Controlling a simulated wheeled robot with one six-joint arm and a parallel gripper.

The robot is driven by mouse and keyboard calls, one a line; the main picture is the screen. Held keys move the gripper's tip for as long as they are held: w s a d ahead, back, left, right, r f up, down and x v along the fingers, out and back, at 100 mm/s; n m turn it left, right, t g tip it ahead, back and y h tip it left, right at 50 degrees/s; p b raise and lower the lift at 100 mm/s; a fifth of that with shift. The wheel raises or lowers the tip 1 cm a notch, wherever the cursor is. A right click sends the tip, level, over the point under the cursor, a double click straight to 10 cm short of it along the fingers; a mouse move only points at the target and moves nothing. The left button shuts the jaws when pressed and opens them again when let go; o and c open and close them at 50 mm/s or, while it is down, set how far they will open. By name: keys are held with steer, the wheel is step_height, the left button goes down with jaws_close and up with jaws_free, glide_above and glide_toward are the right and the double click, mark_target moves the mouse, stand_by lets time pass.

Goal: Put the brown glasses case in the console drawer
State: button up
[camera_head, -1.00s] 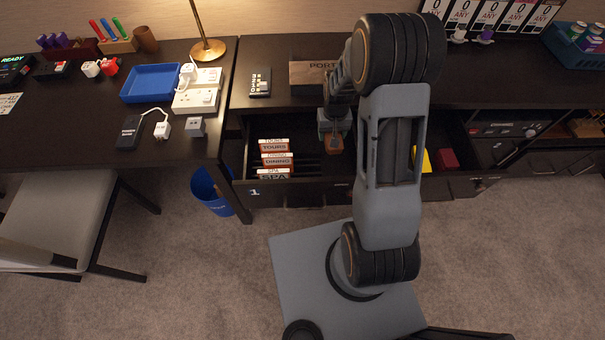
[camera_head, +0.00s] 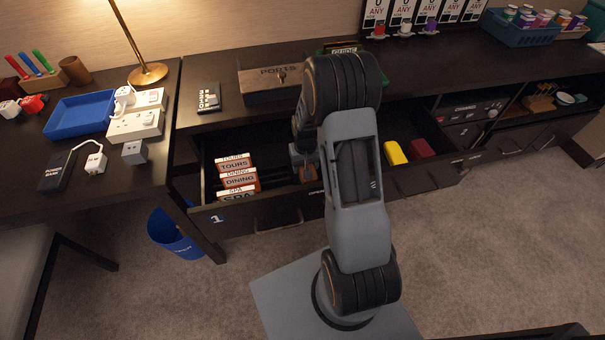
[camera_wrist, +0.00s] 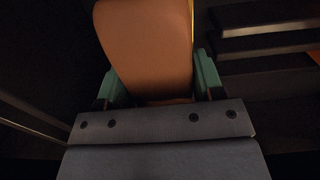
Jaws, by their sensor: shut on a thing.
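The brown glasses case (camera_wrist: 145,45) fills the middle of the wrist view, standing up between the two green fingers of my gripper (camera_wrist: 160,85). The fingers press on its left and right sides. In the head view the case (camera_head: 309,173) is a small brown patch below my gripper (camera_head: 302,158), partly hidden by my arm. The console drawer (camera_head: 262,216), marked 1, is pulled open. The gripper and case are over or within its opening, right of the upright cards. I cannot tell whether the case touches the drawer floor.
Orange-and-white cards (camera_head: 236,178) stand at the drawer's left. A yellow object (camera_head: 395,153) and a dark red one (camera_head: 422,148) lie in the open drawer space to the right.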

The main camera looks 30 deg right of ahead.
steer(key=shift+f+b, duration=0.45)
steer(key=shift+f, duration=1.5)
steer(key=shift+f, duration=0.1)
steer(key=o, duration=0.7)
step_height(320, 180, up, 12)
steer(key=p, duration=0.2)
steer(key=shift+p, duration=0.35)
steer(key=s+a+r+n+t, duration=0.1)
steer(key=s+a+r, duration=0.3)
steer(key=s+r, duration=0.4)
steer(key=s+a+r+n+t, duration=0.1)
steer(key=s+a+r+t, duration=0.1)
steer(key=s+a+r, duration=0.3)
step_height(320, 180, up, 3)
steer(key=s, duration=0.3)
steer(key=shift+r, duration=0.15)
